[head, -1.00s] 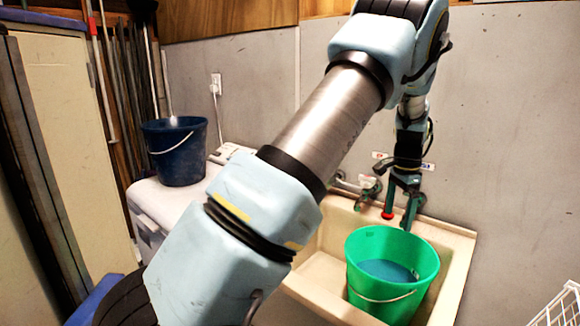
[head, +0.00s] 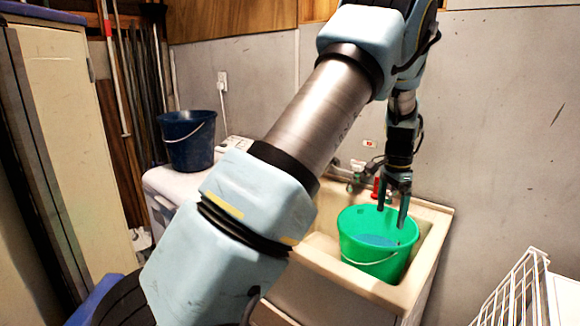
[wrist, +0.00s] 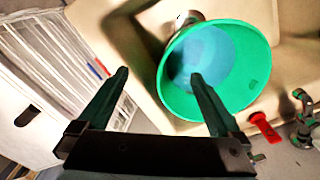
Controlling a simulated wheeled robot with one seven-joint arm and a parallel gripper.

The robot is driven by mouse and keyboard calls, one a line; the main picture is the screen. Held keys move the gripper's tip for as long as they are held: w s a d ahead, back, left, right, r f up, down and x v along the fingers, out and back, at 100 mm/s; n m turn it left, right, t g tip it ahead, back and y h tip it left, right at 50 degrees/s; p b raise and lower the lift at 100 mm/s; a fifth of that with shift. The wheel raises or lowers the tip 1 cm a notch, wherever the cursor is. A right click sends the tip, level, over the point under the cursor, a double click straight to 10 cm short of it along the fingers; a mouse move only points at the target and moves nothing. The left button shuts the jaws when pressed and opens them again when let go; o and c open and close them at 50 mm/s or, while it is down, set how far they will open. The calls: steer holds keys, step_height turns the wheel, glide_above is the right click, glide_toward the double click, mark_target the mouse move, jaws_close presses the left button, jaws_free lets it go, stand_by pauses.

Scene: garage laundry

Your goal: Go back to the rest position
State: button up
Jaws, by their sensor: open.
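My gripper (head: 393,208) points down above the green bucket, at its back rim in the head view, open and with nothing between its fingers. It also shows open in the wrist view (wrist: 158,82), with one finger overlapping the bucket in the picture. The green bucket (head: 365,262) stands upright in the sink and holds blue water. It also shows in the wrist view (wrist: 262,60). My arm crosses the middle of the head view and hides part of the washing machine and sink.
The beige sink (head: 432,262) stands against the grey wall, with a red-handled tap (head: 376,188) behind the bucket. A dark blue bucket (head: 188,145) stands on a white machine (head: 172,188) at left. A white wire rack (head: 515,290) is at lower right. A tall cabinet (head: 62,110) is at far left.

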steer(key=s+a+f+n+b, duration=0.1)
steer(key=a+f+n+b, duration=0.15)
steer(key=a, duration=0.65)
steer(key=s+a+f+n+b, duration=0.1)
steer(key=s+a+n+b, duration=0.2)
steer(key=a, duration=0.6)
steer(key=s+a+f+n+b, duration=0.3)
steer(key=s+a+n, duration=0.1)
steer(key=s+a, duration=0.2)
steer(key=s+a+f+n+t+b, duration=0.1)
steer(key=s+a+f+n+b, duration=0.1)
steer(key=s+a, duration=0.4)
steer(key=a+n+b, duration=0.1)
steer(key=a+n, duration=0.1)
steer(key=a, duration=0.1)
steer(key=shift+s+a+f+t+b, duration=0.2)
steer(key=shift+s+f+t+b, duration=0.1)
steer(key=shift+f+b, duration=0.1)
